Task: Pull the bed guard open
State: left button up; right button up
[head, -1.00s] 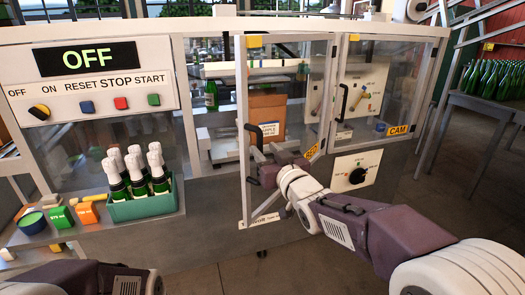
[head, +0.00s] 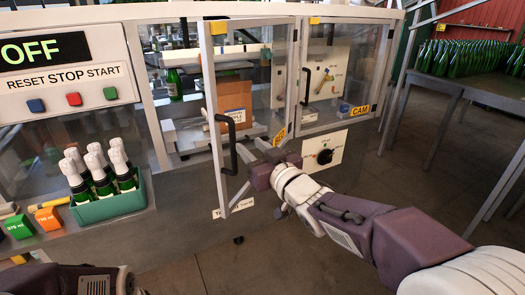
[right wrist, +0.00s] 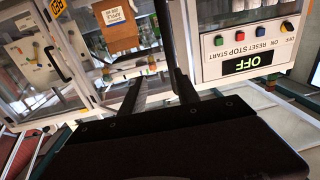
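The bed guard (head: 213,125) is a clear panel in a white frame with a yellow label. It stands ajar, swung out from the machine front, hinged on its right side. Its black bar handle (head: 230,145) is upright near the free edge. My right gripper (head: 243,150) is at the lower part of the handle, its fingers apart. In the right wrist view the two fingers (right wrist: 157,85) are spread, with a dark bar close to the right one; I cannot tell whether they touch. My left gripper is out of the picture; only part of my left arm shows.
The CAM guard (head: 345,70) beside it is shut. A control panel (head: 65,65) reading OFF is at the left, above a green crate (head: 110,207) of foiled bottles. A table (head: 465,92) with green bottles stands at the right. The floor in front is clear.

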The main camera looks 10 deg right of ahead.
jog(key=shift+s+d+p, duration=0.25)
jog(key=shift+s+d, duration=0.25)
jog(key=shift+s, duration=0.15)
jog(key=shift+s+d+p, duration=0.25)
jog(key=shift+s+d, duration=0.2)
jog(key=shift+s, duration=0.2)
